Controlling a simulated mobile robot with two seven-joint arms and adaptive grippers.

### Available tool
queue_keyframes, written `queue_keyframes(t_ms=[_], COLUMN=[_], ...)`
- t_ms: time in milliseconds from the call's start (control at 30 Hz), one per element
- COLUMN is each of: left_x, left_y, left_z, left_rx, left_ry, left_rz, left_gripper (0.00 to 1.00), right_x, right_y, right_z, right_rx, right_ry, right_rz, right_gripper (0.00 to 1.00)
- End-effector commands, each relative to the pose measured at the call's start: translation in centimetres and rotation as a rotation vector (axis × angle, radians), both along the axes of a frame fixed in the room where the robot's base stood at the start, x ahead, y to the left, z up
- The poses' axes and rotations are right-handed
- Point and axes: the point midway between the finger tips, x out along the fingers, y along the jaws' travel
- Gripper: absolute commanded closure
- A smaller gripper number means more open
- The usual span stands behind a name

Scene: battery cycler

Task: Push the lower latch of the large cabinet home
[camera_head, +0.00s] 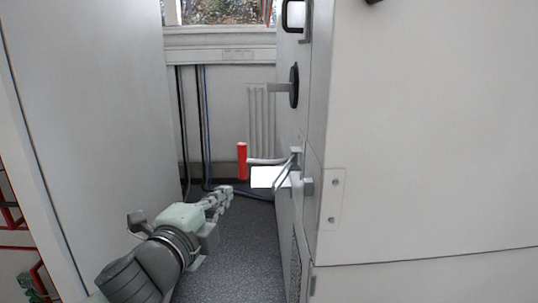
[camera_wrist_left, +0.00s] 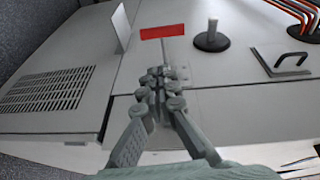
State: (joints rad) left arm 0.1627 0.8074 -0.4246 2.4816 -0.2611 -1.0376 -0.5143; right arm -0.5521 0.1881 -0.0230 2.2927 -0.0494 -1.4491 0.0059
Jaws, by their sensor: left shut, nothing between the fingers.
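The large cabinet (camera_head: 430,130) fills the right of the head view, and its front face runs away from me. Its lower latch is a grey lever with a red grip (camera_head: 242,160), which sticks out from the front into the aisle. The red grip (camera_wrist_left: 162,31) also shows in the left wrist view, just beyond my fingertips. My left gripper (camera_head: 228,192) is shut and empty, low in the aisle and below the red grip in the picture. In the left wrist view its fingers (camera_wrist_left: 160,82) hide part of the lever and its mount. They look apart from the red grip. My right gripper is not in view.
A white plate (camera_head: 270,177) juts from the cabinet front beside the latch. Above are a round black knob (camera_head: 293,86) and a black handle (camera_head: 293,15). A vent grille (camera_wrist_left: 48,90) lies lower down. A pale panel (camera_head: 95,110) bounds the aisle at left; the floor (camera_head: 235,255) is clear.

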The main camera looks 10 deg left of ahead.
Motion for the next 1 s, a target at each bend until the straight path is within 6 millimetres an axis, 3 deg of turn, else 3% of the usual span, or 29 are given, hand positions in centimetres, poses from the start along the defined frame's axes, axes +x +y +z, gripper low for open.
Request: queue_keyframes(t_ms=[100,267,400,700,1000], left_x=[-0.4,0.7,3.3,9.6,12.3], left_y=[-0.8,-1.0,-1.2,-1.8,0.6], left_z=[2.1,2.3,2.5,2.4,2.2], left_rx=[0.066,0.074,0.072,0.071,0.072], left_ry=[-0.058,-0.066,-0.065,-0.064,-0.062], left_rz=[-0.033,-0.037,-0.035,-0.035,-0.034], left_gripper=[1.0,1.0,1.0,1.0,1.0], right_x=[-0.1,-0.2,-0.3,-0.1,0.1], right_y=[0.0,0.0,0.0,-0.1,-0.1], right_z=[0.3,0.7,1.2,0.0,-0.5], right_rx=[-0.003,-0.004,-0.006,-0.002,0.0], right_ry=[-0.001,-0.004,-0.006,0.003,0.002], right_rz=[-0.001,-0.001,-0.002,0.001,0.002], right_gripper=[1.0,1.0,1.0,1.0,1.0])
